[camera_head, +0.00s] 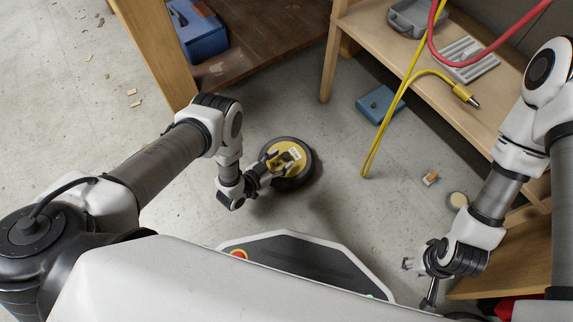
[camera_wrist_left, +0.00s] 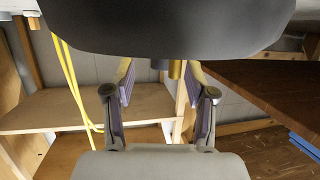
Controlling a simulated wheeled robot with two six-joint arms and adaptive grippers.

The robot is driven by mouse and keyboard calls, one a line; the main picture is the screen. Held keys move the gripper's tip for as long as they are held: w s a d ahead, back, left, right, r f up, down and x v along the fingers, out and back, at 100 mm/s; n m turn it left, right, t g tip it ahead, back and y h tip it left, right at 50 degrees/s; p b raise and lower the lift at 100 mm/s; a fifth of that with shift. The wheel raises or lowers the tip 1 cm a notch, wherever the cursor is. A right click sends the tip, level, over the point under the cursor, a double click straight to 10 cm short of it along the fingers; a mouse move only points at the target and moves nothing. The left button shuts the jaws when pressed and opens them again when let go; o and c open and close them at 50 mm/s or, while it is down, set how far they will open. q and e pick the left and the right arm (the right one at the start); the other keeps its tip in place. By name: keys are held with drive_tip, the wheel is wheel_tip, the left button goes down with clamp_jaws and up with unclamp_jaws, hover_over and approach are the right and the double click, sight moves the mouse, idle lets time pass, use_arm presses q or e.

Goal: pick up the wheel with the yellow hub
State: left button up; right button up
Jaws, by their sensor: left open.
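The wheel with the yellow hub (camera_head: 297,181) has a thick black tyre and shows in the head view right of my left gripper. My left gripper (camera_head: 272,163) is open, with its fingers at the wheel's hub. In the left wrist view, a dark rounded shape, which looks like the tyre (camera_wrist_left: 170,25), fills the top. The fingers of the left gripper (camera_wrist_left: 160,82) stand apart below it, their tips close to yellow parts. I cannot tell whether they touch the hub or whether the wheel rests on the floor. My right gripper (camera_head: 416,281) is at lower right, away from the wheel; its opening is unclear.
A wooden shelf (camera_head: 385,50) stands at upper right, with a yellow cable (camera_head: 386,123) hanging from it and a red hose (camera_head: 470,62) above. A blue box (camera_head: 200,38) sits on a brown board at upper left. A small blue item (camera_head: 376,104) lies on the floor.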

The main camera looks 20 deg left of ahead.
sight(285, 156)
use_arm(q)
drive_tip(key=b+x, duration=0.1)
drive_tip(key=x, duration=0.2)
drive_tip(key=shift+w+f, duration=0.1)
drive_tip(key=shift+f, duration=0.05)
drive_tip(key=shift+w, duration=0.1)
clamp_jaws()
drive_tip(key=shift+r, duration=0.25)
